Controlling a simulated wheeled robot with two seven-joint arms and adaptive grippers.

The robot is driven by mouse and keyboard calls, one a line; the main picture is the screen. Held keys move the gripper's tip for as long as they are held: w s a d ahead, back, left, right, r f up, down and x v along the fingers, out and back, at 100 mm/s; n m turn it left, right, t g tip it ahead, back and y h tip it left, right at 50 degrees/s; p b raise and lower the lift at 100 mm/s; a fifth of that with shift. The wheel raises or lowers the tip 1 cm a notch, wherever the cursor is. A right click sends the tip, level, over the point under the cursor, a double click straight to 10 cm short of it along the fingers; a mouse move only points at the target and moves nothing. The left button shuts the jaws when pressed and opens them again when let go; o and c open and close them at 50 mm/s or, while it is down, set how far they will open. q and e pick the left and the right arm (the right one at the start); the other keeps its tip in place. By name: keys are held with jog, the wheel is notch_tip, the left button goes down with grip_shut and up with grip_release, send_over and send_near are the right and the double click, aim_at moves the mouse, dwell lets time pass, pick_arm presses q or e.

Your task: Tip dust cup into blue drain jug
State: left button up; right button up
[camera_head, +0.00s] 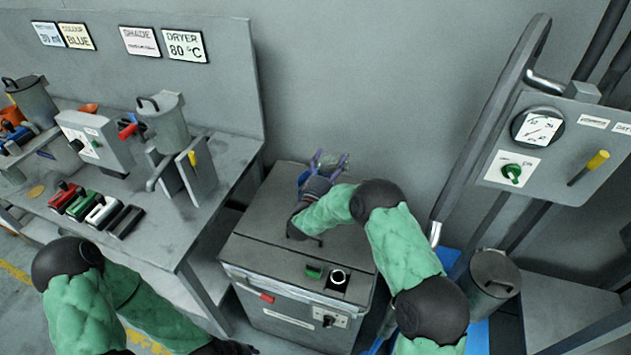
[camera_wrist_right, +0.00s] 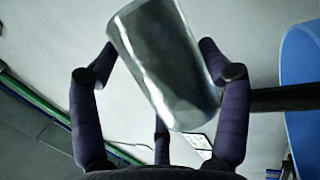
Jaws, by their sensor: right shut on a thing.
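In the wrist view a shiny metal cup (camera_wrist_right: 165,62), taken to be the dust cup, is tilted between the dark purple fingers of my right gripper (camera_wrist_right: 160,80), which is shut on it. In the head view my right gripper (camera_head: 323,166) is above the back of the grey cabinet, and I cannot make out the cup there. A blue curved wall (camera_wrist_right: 300,85) stands at the right edge of the wrist view, apart from the cup. It may be the drain jug; I cannot tell.
The grey cabinet (camera_head: 255,245) has a green button and a dark knob on its front top edge. A workbench (camera_head: 225,165) with canisters and coloured blocks is at left. A control panel (camera_head: 560,145) and a lidded grey canister (camera_head: 494,272) are at right.

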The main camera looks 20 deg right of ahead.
aim_at(324, 158)
jog(key=shift+w+a+r+n+t+y, duration=0.15)
jog(key=shift+a+n+t+y, duration=0.15)
jog(key=shift+n, duration=0.5)
jog(key=shift+a+r+n+t+y, duration=0.1)
jog(key=shift+a+r+n+t, duration=0.1)
jog(key=shift+n+t, duration=0.45)
jog(key=shift+w+a+r+n+t+y, duration=0.1)
jog(key=shift+a+r+n+t+y, duration=0.1)
jog(key=shift+n, duration=0.75)
dwell(0.4)
jog(key=shift+w+a+r+n+t+y+p, duration=0.1)
jog(key=shift+a+r+n+t+y+p, duration=0.15)
jog(key=shift+r+n, duration=0.3)
jog(key=shift+a+r+n+t+y+p, duration=0.1)
jog(key=shift+r+n+t+y+p, duration=0.2)
jog(key=shift+n, duration=0.45)
jog(key=shift+w+a+n+t+y+b, duration=0.1)
jog(key=shift+a+n+t+y, duration=0.25)
jog(key=shift+n, duration=0.4)
jog(key=shift+w+a+n+t+y+b, duration=0.1)
jog(key=shift+n+t+y+b, duration=0.1)
jog(key=shift+n+y, duration=0.45)
jog(key=shift+w+a+n+t+y+b, duration=0.1)
jog(key=shift+a+n+t+y, duration=0.15)
jog(key=shift+n, duration=0.65)
dwell(0.9)
